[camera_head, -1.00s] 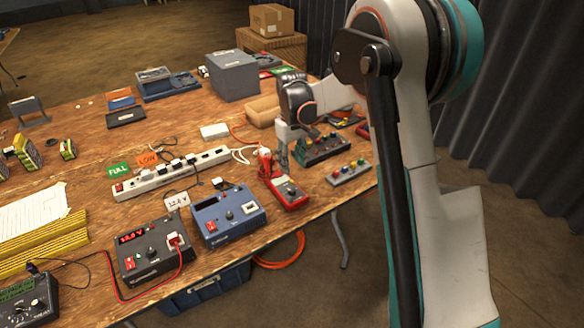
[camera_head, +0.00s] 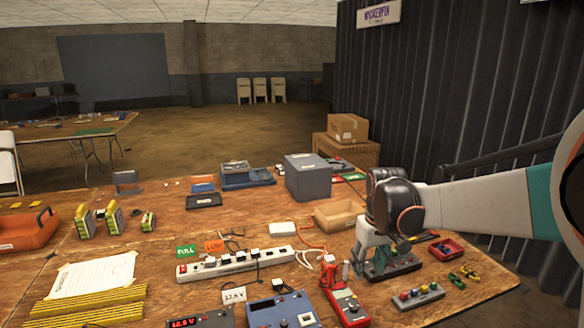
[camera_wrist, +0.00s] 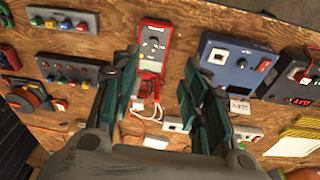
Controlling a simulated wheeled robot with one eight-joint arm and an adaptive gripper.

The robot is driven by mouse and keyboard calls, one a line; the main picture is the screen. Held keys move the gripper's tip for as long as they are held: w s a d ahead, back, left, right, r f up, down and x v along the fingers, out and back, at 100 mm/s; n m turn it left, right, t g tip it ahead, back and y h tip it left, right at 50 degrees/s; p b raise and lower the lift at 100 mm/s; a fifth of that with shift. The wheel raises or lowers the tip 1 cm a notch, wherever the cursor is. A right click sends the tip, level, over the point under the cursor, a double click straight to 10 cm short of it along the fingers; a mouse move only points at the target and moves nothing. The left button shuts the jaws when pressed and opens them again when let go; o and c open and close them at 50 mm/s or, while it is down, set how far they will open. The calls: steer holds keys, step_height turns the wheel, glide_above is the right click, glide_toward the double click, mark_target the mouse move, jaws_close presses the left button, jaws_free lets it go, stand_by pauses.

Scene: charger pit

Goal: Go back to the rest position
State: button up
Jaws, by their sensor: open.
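My gripper (camera_head: 358,268) is at the right part of the wooden table in the head view, pointing down above the tabletop. In the wrist view my gripper (camera_wrist: 160,90) has its two fingers wide apart with nothing held between them. A red multimeter (camera_wrist: 153,48) lies beyond the fingertips there, in line with the gap. The same red multimeter (camera_head: 347,305) shows in the head view just below the gripper. The dark block of terminals (camera_head: 390,264) stands right behind the gripper and is partly hidden by it.
A white power strip (camera_head: 235,264), a blue charger (camera_head: 280,310) and a small button box (camera_head: 418,296) lie nearby. A dark corrugated wall (camera_head: 440,90) rises beyond the right side.

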steer(key=s+r+m+t, duration=0.1)
steer(key=s+r, duration=0.2)
steer(key=s, duration=0.3)
steer(key=s+r+t, duration=0.1)
steer(key=s+r, duration=0.3)
steer(key=s, duration=0.3)
steer(key=s+f+m+t, duration=0.1)
steer(key=s+f+t, duration=0.1)
steer(key=s, duration=1.1)
steer(key=shift+s+f+m+t, duration=0.15)
steer(key=shift+s+m+t, duration=0.2)
steer(key=shift+t, duration=0.35)
steer(key=shift+w, duration=0.1)
